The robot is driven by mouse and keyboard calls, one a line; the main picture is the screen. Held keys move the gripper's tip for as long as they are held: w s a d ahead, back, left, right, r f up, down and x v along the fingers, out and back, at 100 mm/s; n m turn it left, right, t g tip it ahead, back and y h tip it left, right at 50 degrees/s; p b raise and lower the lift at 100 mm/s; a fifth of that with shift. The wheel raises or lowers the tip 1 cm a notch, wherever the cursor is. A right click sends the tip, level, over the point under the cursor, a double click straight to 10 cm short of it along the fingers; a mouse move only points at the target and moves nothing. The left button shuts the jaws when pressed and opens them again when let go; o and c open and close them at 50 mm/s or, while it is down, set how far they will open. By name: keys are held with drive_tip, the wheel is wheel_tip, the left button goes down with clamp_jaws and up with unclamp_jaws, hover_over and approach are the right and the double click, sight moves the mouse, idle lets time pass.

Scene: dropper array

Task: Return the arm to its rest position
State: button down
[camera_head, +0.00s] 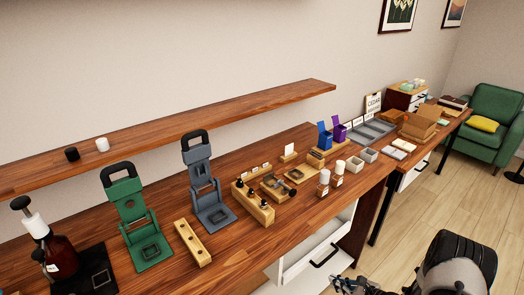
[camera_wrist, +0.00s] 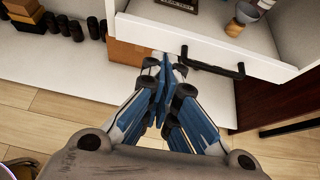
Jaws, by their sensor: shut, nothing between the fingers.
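My gripper (camera_wrist: 165,65) points down and forward in the wrist view, its blue-padded fingers together and nothing between them. It is in front of an open white drawer (camera_wrist: 215,55) with a black handle (camera_wrist: 212,66). In the head view my gripper (camera_head: 345,284) shows at the bottom edge, partly cut off, beside the open drawer (camera_head: 318,262) below the wooden counter (camera_head: 290,235). My arm is folded at the lower right of the head view. I cannot tell in these views whether the fingertips touch the drawer front.
On the counter stand a green stand (camera_head: 137,215), a grey stand (camera_head: 208,185), a wooden dropper rack (camera_head: 252,202) and a brown pump bottle (camera_head: 60,257). Several dark jars (camera_wrist: 75,28) stand on a white surface at upper left in the wrist view. Floor (camera_head: 440,225) is free at right.

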drive_tip(key=s+a+r+n+g, duration=0.2)
drive_tip(key=a+r+n, duration=0.3)
drive_tip(key=r, duration=0.5)
drive_tip(key=s+a+r+n+g, duration=0.2)
drive_tip(key=a+r+n, duration=0.3)
drive_tip(key=r, duration=0.5)
drive_tip(key=s+a+r+n+g, duration=0.15)
drive_tip(key=a+r+n, duration=0.35)
drive_tip(key=r, duration=0.6)
drive_tip(key=s+a+r+n+g+h, duration=0.25)
drive_tip(key=s+r+n, duration=0.45)
drive_tip(key=s, duration=0.4)
drive_tip(key=s+d+r+n+t+h, duration=0.1)
drive_tip(key=s+d+r+n+h, duration=0.1)
drive_tip(key=s, duration=0.4)
drive_tip(key=s+d+r+n+t+h, duration=0.2)
drive_tip(key=s+r+n+h, duration=0.1)
drive_tip(key=s, duration=0.3)
drive_tip(key=shift+d+r+n, duration=0.25)
drive_tip(key=shift+n, duration=0.15)
